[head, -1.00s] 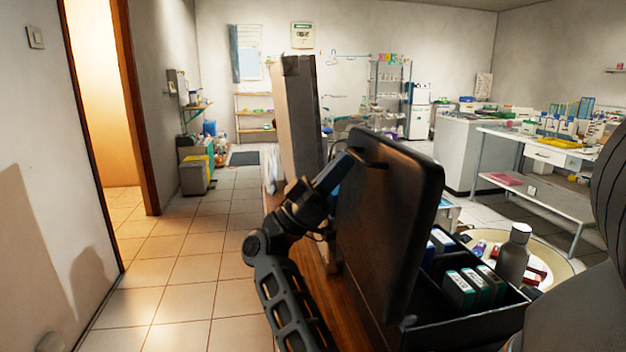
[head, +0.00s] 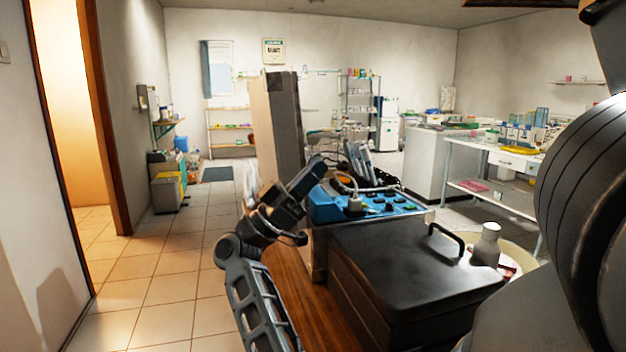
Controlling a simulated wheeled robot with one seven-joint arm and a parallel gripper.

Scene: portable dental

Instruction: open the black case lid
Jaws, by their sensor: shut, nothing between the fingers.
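The black case (head: 400,325) stands at the lower middle of the head view, on a wooden surface. Its dark lid (head: 395,265) lies flat over the top, so the inside is hidden. A black bar handle (head: 446,238) stands up at the far right part of the lid. My gripper is not visible in the head view. Only large grey links of my arm show at the right edge, and nothing of mine is seen touching the lid or handle.
A blue unit (head: 325,207) with cables and handpieces stands just behind the case. A dark jointed arm (head: 250,290) stands close on its left. A bottle (head: 487,243) stands beside the case at right. Tiled floor (head: 180,280) at left is clear.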

